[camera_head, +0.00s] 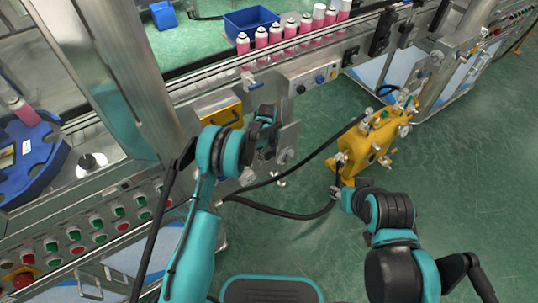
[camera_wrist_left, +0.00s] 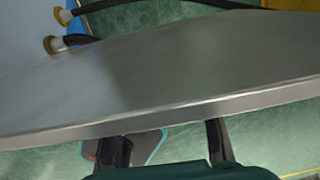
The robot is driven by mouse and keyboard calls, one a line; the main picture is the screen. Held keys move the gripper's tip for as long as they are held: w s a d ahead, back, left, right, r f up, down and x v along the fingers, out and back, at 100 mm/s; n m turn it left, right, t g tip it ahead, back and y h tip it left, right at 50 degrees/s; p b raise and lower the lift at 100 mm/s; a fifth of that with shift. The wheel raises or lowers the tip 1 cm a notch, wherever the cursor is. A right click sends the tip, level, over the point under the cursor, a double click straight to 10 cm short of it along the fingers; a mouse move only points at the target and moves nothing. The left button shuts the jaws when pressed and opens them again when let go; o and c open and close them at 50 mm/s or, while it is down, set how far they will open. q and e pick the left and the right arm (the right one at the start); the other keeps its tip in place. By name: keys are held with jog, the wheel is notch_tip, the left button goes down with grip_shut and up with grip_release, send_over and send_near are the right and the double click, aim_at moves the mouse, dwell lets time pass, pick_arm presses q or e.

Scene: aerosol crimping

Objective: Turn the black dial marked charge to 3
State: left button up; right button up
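The lettering and the dial's setting are too small to read. My left gripper (camera_head: 266,122) is below and left of the panel, apart from the dial. In the left wrist view its two dark fingers (camera_wrist_left: 165,140) are spread with nothing between them, and a grey metal surface (camera_wrist_left: 160,75) lies beyond them. My right gripper (camera_head: 343,194) is low by the yellow machine, its fingers too small to judge.
A yellow wheeled machine (camera_head: 367,146) with black hoses stands on the green floor right of my left gripper. Pink cans (camera_head: 262,37) line the conveyor above the panel. A yellow-framed part (camera_head: 221,117) is left of the gripper. A button console (camera_head: 100,232) is at lower left.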

pick_arm(q)
jog(key=c, duration=0.6)
jog(key=shift+o, duration=0.2)
jog(key=shift+s+a+t+h, duration=0.1)
jog(key=shift+t+h, duration=0.3)
jog(key=shift+h, duration=0.1)
jog(key=o, duration=1.2)
jog(key=shift+c, duration=0.2)
notch_tip(320, 180, up, 12)
jog(key=s+a, duration=0.1)
jog(key=shift+a, duration=0.25)
